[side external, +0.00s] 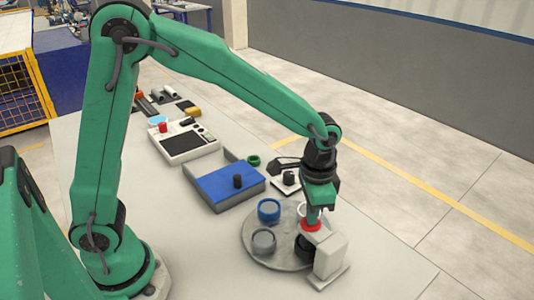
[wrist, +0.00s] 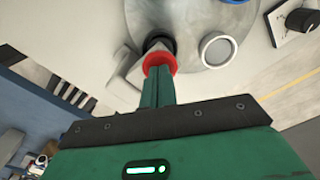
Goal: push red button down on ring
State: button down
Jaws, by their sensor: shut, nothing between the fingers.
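The red button (side external: 312,225) sits on top of a pale grey press block (side external: 331,256) at the front right of a round grey plate (side external: 252,222). In the wrist view the red button (wrist: 160,64) is a red ring partly behind my fingers. A black ring (side external: 303,246) shows beneath it, and the same black ring (wrist: 159,41) lies just beyond it in the wrist view. My green gripper (side external: 313,218) is shut and empty, pointing down with its tips at the button. In the wrist view my fingertips (wrist: 158,74) overlap the button; whether they press it is unclear.
The plate also carries a blue ring (side external: 269,210), a grey ring (side external: 263,242) and a white ring (wrist: 217,49). The front table is clear.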

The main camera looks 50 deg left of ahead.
jog(key=shift+r, duration=0.1)
dwell(0.3)
jog(key=shift+r, duration=3.4)
jog(key=s+a+r+n+t, duration=0.2)
jog(key=s+a+r+n, duration=0.1)
jog(key=s+a, duration=0.4)
jog(key=s+a+r+n+t, duration=0.3)
jog(key=s+a, duration=0.5)
jog(key=shift+s+a+r+t, duration=0.2)
jog(key=shift+s+a+t, duration=0.05)
jog(key=shift+s+t, duration=0.05)
